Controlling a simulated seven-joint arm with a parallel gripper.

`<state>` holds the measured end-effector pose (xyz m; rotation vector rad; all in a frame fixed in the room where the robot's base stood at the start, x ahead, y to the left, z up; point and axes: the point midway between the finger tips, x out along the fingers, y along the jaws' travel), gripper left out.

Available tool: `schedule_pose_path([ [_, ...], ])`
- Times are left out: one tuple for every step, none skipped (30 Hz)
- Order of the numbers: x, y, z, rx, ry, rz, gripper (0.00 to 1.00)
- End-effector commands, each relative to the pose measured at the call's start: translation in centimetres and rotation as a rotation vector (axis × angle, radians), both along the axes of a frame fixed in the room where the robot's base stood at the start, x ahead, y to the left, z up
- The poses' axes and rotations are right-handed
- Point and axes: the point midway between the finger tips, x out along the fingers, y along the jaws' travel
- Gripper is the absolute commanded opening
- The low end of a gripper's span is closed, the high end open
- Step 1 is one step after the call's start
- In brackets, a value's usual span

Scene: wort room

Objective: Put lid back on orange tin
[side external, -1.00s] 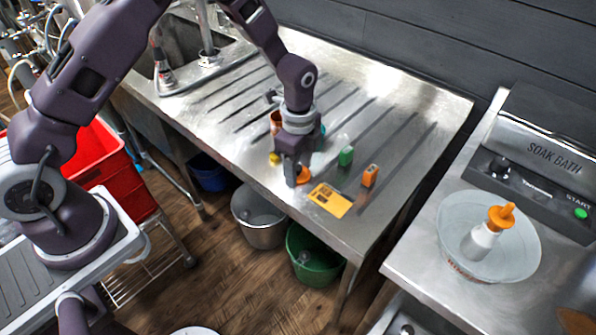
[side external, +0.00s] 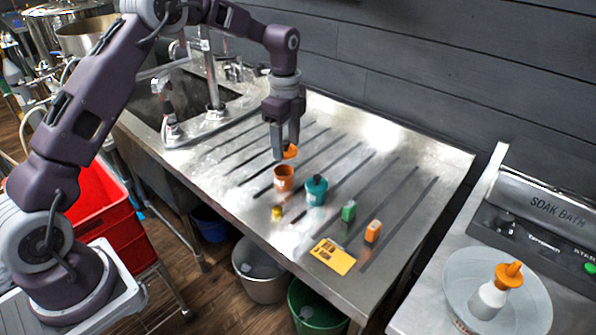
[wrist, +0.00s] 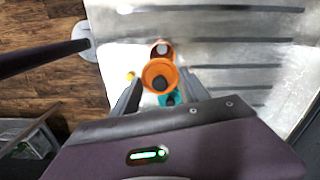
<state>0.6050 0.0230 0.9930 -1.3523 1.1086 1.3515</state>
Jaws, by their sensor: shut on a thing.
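My gripper (side external: 284,150) is shut on the orange lid (side external: 291,152), which has a dark knob and is held above the counter. The wrist view shows the orange lid (wrist: 150,69) between the two fingers. The orange tin (side external: 283,180) stands upright and open on the steel counter, just below the held lid. In the wrist view the orange tin (wrist: 161,47) shows partly behind the lid, with a pale inside. How far the lid is above the tin is hard to tell.
A teal tin (side external: 316,192) with a dark knob stands close to the right of the orange tin. A small yellow piece (side external: 277,213), a green block (side external: 349,211), an orange block (side external: 373,231) and a yellow card (side external: 333,256) lie nearer the front edge. The sink tap (side external: 213,85) is at the left.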

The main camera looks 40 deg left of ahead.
Motion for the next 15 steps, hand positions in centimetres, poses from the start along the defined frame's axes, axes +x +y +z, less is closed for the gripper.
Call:
schedule_pose_path([
  [0.3, 0.9, 0.1, -0.001, 0.001, 0.003, 0.15],
  [0.5, 1.2, 0.1, -0.001, 0.000, 0.001, 0.15],
  [0.5, 1.5, 0.1, -0.001, 0.001, 0.000, 0.15],
  [0.5, 1.6, -0.1, -0.001, 0.001, 0.000, 0.15],
  [0.6, 1.6, -0.3, -0.001, 0.002, 0.000, 0.15],
  [0.5, 1.6, -0.6, -0.002, 0.003, -0.001, 0.15],
  [0.5, 1.6, -0.9, -0.001, 0.004, -0.001, 0.15],
  [0.5, 1.6, -1.3, -0.002, 0.004, -0.001, 0.15],
  [0.5, 1.6, -1.8, -0.001, 0.004, -0.001, 0.15],
  [0.5, 1.6, -2.2, -0.001, 0.004, -0.001, 0.15],
  [0.5, 1.6, -2.6, -0.002, 0.003, -0.001, 0.15],
  [0.5, 1.6, -3.1, -0.001, 0.004, -0.001, 0.15],
  [0.5, 1.6, -3.5, -0.002, 0.004, -0.001, 0.15],
  [0.5, 1.6, -3.9, -0.001, 0.003, 0.000, 0.15],
  [0.5, 1.6, -4.3, -0.001, 0.003, 0.000, 0.15],
])
